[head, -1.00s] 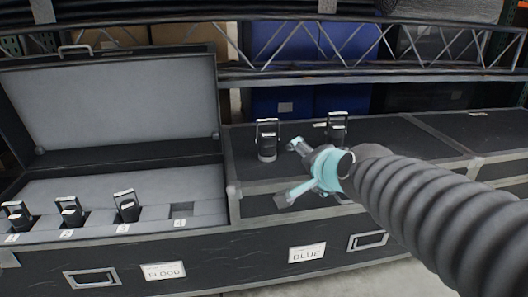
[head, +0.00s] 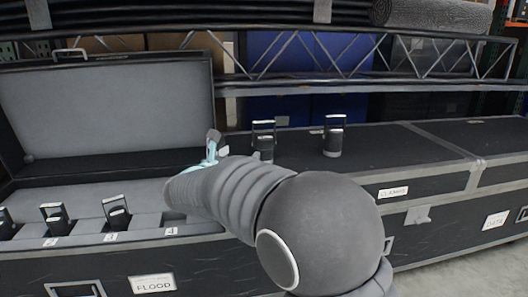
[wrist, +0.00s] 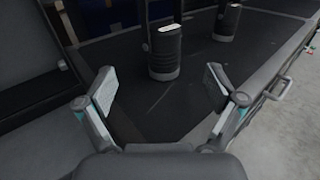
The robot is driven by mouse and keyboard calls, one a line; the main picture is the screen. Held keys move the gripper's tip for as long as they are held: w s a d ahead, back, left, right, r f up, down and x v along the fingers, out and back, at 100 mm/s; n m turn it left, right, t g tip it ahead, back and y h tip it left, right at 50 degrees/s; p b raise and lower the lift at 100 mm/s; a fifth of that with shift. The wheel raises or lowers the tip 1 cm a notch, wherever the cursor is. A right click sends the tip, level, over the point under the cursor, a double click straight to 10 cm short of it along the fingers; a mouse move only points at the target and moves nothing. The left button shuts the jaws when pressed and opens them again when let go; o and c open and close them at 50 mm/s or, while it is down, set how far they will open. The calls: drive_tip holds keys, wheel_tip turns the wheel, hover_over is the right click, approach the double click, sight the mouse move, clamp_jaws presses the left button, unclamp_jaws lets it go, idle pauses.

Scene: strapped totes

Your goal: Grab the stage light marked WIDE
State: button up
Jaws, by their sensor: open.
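Two black stage lights with upright handles stand on a closed black case lid (head: 400,155): a nearer-left one (head: 263,143) and a right one (head: 334,138). In the wrist view, the left light (wrist: 165,55) stands ahead of my gripper (wrist: 160,90), and the right light (wrist: 228,22) is farther off. My gripper is open, with nothing between its fingers. In the head view my arm hides most of it. More lights (head: 55,218) (head: 117,212) sit tilted in numbered slots of the open case. I cannot read WIDE on any light.
The open case (head: 110,188) has a raised lid (head: 105,110) at left and a FLOOD label (head: 152,284) in front. A metal truss (head: 350,58) runs behind the lights. The lid to the right of the lights is clear.

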sight(260, 142)
drive_tip(key=x, duration=0.8)
drive_tip(key=shift+d, duration=0.1)
drive_tip(key=shift+d+x, duration=0.25)
drive_tip(key=shift+x, duration=2.4)
drive_tip(key=shift+s, duration=0.2)
clamp_jaws()
